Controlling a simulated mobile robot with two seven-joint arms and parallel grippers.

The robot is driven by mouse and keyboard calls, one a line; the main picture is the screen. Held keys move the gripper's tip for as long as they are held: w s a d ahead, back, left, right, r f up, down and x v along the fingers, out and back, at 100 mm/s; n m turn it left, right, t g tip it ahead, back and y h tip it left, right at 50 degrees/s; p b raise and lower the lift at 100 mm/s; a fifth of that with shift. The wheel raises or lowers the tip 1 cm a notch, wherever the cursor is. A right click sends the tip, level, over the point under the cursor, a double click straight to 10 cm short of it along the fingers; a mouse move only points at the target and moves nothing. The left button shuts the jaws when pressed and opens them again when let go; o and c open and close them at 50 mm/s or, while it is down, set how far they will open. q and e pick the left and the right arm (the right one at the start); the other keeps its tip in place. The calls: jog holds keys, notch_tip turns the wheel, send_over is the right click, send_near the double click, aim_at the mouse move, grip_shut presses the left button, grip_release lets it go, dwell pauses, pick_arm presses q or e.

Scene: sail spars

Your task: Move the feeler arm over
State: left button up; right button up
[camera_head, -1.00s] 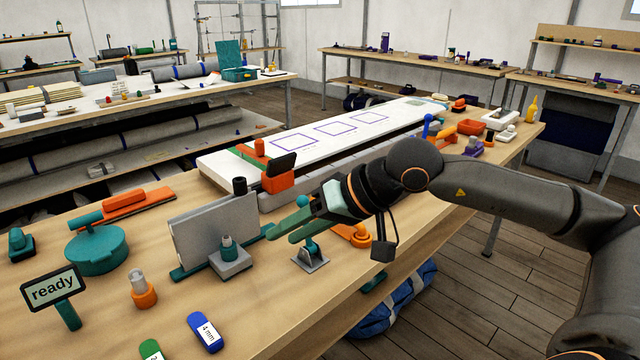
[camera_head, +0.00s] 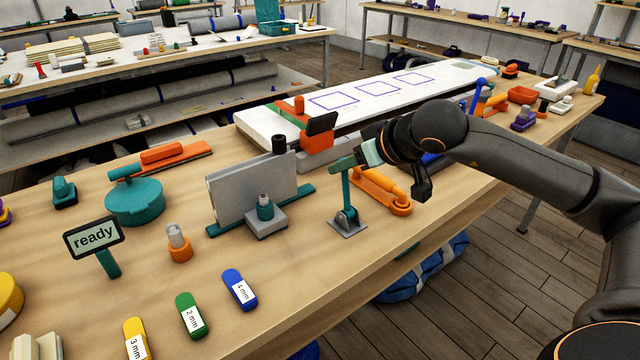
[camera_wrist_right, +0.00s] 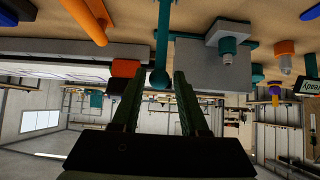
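The feeler arm (camera_head: 347,190) is a thin teal lever standing nearly upright on a grey base plate (camera_head: 347,224) near the table's front edge. My right gripper (camera_head: 345,163) is at the lever's upper end, which it partly hides in the head view. In the right wrist view the teal lever (camera_wrist_right: 163,40) ends in a round knob (camera_wrist_right: 160,78) between the tips of my right gripper (camera_wrist_right: 158,82). The two fingers stand apart with a gap on each side of the knob. My left gripper is not in view.
A grey upright plate with a teal foot (camera_head: 250,190) stands left of the lever. An orange handled tool (camera_head: 385,190) lies close behind it on the right. A "ready" sign (camera_head: 93,238) and coloured thickness tags, including a blue one (camera_head: 239,289), are at the front left.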

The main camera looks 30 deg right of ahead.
jog(key=shift+r, duration=0.15)
jog(key=c, duration=0.6)
jog(key=shift+w, duration=0.5)
jog(key=shift+c, duration=0.2)
jog(key=shift+p+x, duration=0.45)
jog(key=shift+x, duration=0.65)
jog(key=shift+w+r, duration=0.1)
jog(key=shift+w, duration=0.1)
jog(key=shift+x, duration=1.55)
jog(key=shift+r, duration=0.15)
jog(key=shift+w, duration=0.1)
